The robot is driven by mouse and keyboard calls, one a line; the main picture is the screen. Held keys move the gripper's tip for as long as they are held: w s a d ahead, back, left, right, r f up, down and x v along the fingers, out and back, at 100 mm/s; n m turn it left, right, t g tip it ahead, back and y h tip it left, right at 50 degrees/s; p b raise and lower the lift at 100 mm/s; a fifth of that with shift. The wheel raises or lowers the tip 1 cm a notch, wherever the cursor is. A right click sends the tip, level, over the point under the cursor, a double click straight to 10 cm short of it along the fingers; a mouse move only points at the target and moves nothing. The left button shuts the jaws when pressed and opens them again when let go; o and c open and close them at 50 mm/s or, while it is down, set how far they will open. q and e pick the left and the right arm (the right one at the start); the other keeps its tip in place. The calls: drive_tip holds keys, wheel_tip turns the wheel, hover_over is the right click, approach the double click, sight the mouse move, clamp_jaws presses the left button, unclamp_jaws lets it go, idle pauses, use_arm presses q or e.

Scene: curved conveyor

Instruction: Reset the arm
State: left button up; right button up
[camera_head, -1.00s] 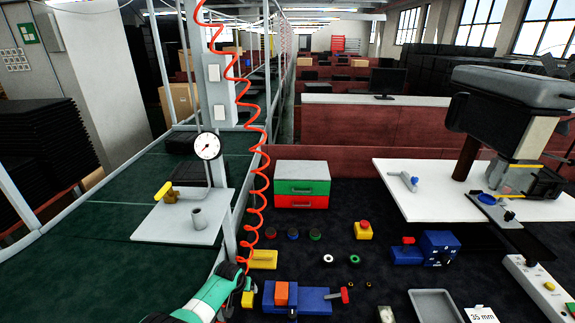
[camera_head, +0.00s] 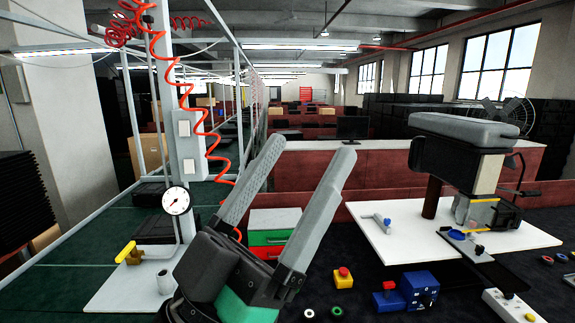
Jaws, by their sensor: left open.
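My left gripper (camera_head: 310,148) rises from the bottom centre of the head view. Its two long grey fingers point up and spread apart, with nothing between them. Its dark body and green band show below. It stands in front of the dark work table and partly hides the drawer box (camera_head: 272,222) with green and red drawers. My right gripper is not in view.
A white plate with a yellow-handled valve (camera_head: 128,254) and a dial gauge (camera_head: 176,201) stand left of the gripper. An emergency button (camera_head: 343,277), a blue device (camera_head: 420,290) and a white board (camera_head: 384,248) with a large grey machine (camera_head: 465,150) are to the right.

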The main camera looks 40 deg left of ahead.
use_arm(q)
drive_tip(key=shift+s+d+r+h, duration=0.2)
drive_tip(key=shift+s+r+h, duration=0.15)
drive_tip(key=shift+s, duration=0.4)
wheel_tip(320, 180, up, 23)
drive_tip(key=p, duration=2.2)
drive_tip(key=shift+f+p, duration=0.15)
drive_tip(key=shift+p, duration=0.25)
